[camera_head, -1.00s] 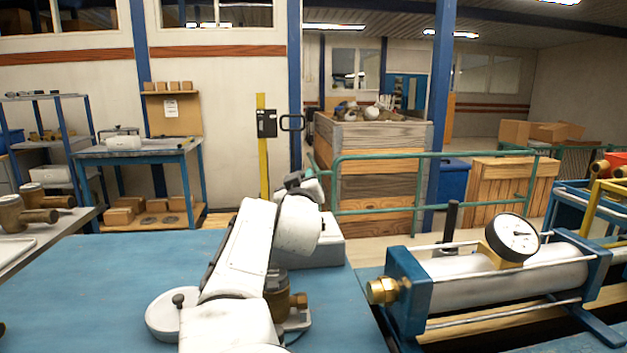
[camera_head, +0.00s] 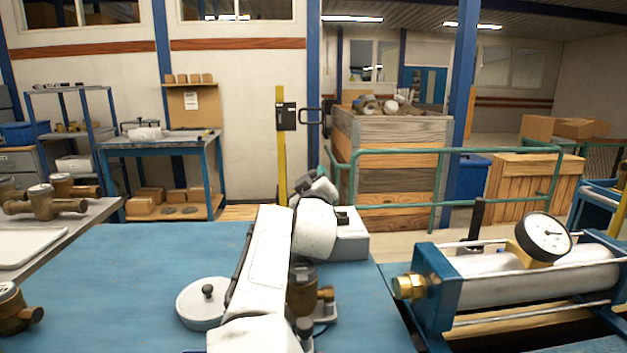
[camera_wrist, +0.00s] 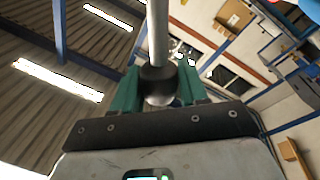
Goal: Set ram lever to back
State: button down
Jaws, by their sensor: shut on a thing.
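In the wrist view, my gripper (camera_wrist: 165,90) has green fingers closed around a dark collar or knob on a pale grey rod (camera_wrist: 157,35). The rod looks like the ram lever, and it runs up out of the picture. In the head view, my white arm reaches away over the blue bench, with my gripper (camera_head: 324,172) at its far end. The arm hides most of what the fingers hold there, so the lever's tilt cannot be told. A grey box (camera_head: 350,240) stands just behind the arm.
A round lidded dish (camera_head: 198,308) and a brass meter (camera_head: 302,285) flank my arm. The blue bench top (camera_head: 130,270) is mostly clear at left.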

aim_at(315, 171)
jog(key=shift+f, duration=0.1)
jog(key=c, duration=0.7)
grip_release()
notch_tip(315, 171, up, 3)
jog(key=shift+r, duration=0.2)
jog(key=shift+s+d+r, duration=0.1)
jog(key=shift+s, duration=0.2)
jog(key=s+d+r+p, duration=0.1)
jog(key=s+r, duration=0.8)
jog(key=s, duration=0.4)
jog(key=shift+s+d+r, duration=0.15)
jog(key=shift+r, duration=0.05)
